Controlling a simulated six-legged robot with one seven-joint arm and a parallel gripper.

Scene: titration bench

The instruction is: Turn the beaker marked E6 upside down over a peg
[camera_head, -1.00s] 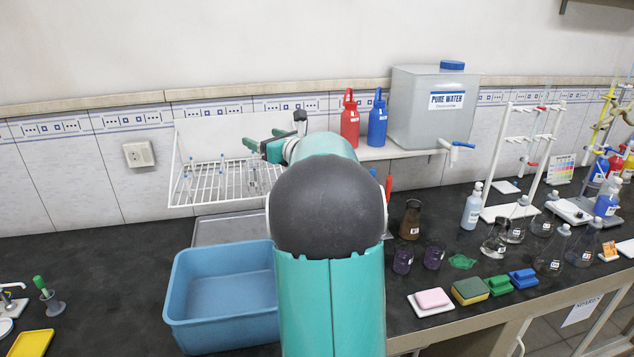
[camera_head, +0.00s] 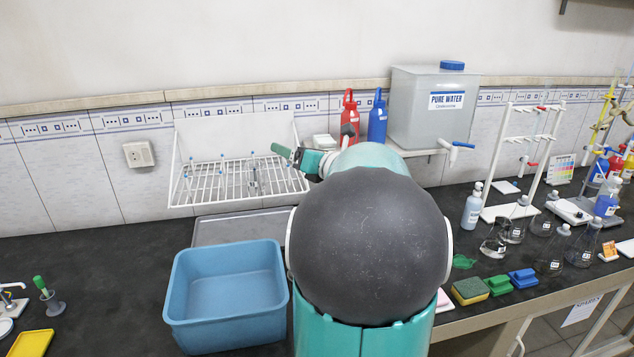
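The white wire drying rack (camera_head: 181,200) with upright pegs (camera_head: 222,165) hangs on the tiled wall at centre left. Clear glass, hard to make out, shows among the pegs on its right side; I cannot tell whether it is a beaker. My gripper (camera_head: 283,153) is at the rack's upper right edge, pointing left. Its fingers are seen from behind and partly overlap, so I cannot tell whether they are open. No mark E6 can be read. My own arm hides the bench at centre right.
A blue basin (camera_head: 225,337) stands on the dark bench below the rack, before a grey tray (camera_head: 225,231). Red (camera_head: 349,117) and blue (camera_head: 377,122) bottles and a water tank (camera_head: 425,110) stand on the shelf right of my gripper. Flasks (camera_head: 494,245) crowd the right bench.

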